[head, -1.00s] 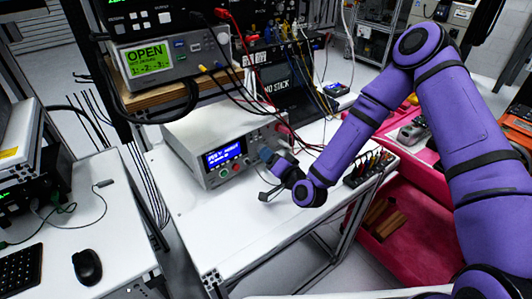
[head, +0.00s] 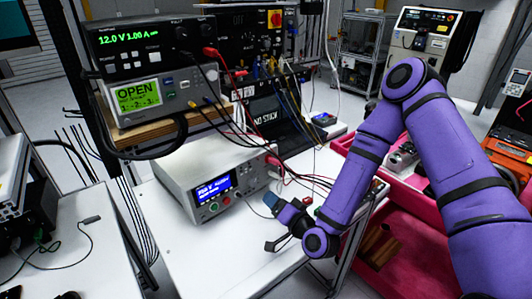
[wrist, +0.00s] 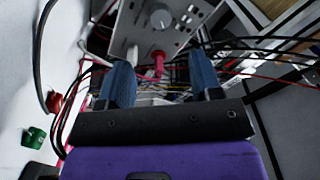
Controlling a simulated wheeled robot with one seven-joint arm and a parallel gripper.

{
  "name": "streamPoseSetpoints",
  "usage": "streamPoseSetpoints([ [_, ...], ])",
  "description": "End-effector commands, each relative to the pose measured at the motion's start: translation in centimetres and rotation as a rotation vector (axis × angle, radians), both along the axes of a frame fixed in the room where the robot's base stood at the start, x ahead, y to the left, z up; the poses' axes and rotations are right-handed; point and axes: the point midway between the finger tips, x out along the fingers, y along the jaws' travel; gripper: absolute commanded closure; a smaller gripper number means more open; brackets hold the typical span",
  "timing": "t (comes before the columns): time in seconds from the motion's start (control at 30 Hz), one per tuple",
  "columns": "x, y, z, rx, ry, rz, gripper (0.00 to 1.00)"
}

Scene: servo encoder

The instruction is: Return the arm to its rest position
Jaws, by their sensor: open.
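My purple arm reaches in from the right in the head view. My gripper (head: 283,211) is above the white table (head: 190,250), to the right of and in front of the grey bench instrument (head: 215,178) with the lit blue display. In the wrist view my gripper (wrist: 158,80) has two blue fingers spread apart, with nothing held between them. Beyond the fingers are the instrument's front panel (wrist: 155,38) with a grey knob, a pink-red plug (wrist: 156,62) and several thin wires.
Red and black cables (head: 300,178) hang close behind my gripper. A stack of instruments with a green OPEN screen (head: 140,96) stands at the back left. A red tool cart (head: 412,235) is at the right. The table's front part is clear.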

Motion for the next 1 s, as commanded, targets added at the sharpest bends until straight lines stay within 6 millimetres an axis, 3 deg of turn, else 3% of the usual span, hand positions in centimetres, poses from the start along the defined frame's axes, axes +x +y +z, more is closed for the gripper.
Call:
streamPoseSetpoints([
  [0.17,0.4,-0.1,0.6,-0.046,-0.002,0.025,0.41],
  [0.47,2.4,-1.5,3.7,-0.325,0.017,0.13,0.41],
  [0.73,3.5,-4.5,7.6,-0.584,0.066,0.172,0.41],
  [1.0,3.3,-8.3,12.6,-0.803,0.141,0.162,0.41],
])
